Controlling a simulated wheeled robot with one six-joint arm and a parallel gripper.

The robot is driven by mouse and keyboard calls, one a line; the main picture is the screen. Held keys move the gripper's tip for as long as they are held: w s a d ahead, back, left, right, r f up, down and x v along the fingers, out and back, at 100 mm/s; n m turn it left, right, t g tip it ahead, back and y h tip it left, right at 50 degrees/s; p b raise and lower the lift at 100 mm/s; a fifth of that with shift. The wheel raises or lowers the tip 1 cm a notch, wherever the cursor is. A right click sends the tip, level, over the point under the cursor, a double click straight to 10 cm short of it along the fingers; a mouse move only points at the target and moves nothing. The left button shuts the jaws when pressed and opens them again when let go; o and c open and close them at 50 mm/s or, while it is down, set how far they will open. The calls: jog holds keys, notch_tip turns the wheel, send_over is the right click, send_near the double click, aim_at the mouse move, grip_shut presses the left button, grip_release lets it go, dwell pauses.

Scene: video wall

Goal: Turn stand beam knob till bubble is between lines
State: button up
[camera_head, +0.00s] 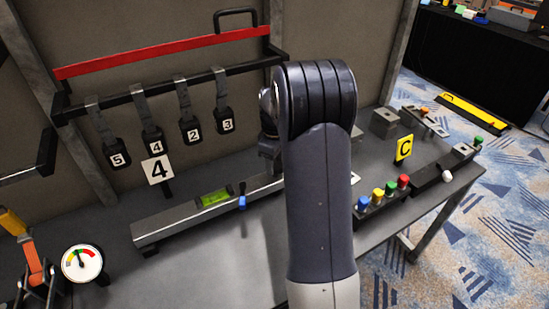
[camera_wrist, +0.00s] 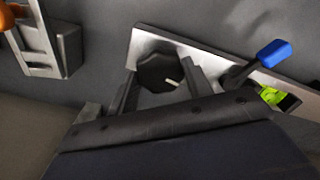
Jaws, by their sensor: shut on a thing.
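The stand beam (camera_head: 190,220) is a long grey bar on the bench with a bright green level vial (camera_head: 214,198) set in its top. The vial shows partly in the wrist view (camera_wrist: 272,97); its bubble and lines are too small to read. The knob (camera_wrist: 158,70) is round and black with a white mark, at one end of the beam. My gripper (camera_wrist: 162,88) has one finger on each side of the knob and is shut on it. In the head view my arm hides the knob and the fingers.
A blue-tipped lever (camera_head: 242,202) rises from the beam close to the vial and the gripper. A round gauge (camera_head: 82,263) stands at left. Numbered black tags hang behind the beam. A row of coloured buttons (camera_head: 377,195) and a yellow C sign (camera_head: 404,149) stand at right.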

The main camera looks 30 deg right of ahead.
jog(key=m+p, duration=0.1)
jog(key=m, duration=0.3)
jog(key=shift+s+f+m, duration=0.1)
jog(key=shift+m, duration=0.3)
jog(key=m, duration=0.3)
jog(key=shift+m+p, duration=0.3)
jog(key=shift+p, duration=0.1)
jog(key=m, duration=0.3)
jog(key=shift+f+m, duration=0.1)
jog(key=shift+m, duration=0.2)
jog(key=shift+s+f+m+p, duration=0.1)
jog(key=shift+m+p, duration=0.3)
jog(key=shift+m, duration=1.4)
jog(key=o, duration=1)
jog(key=shift+r, duration=0.25)
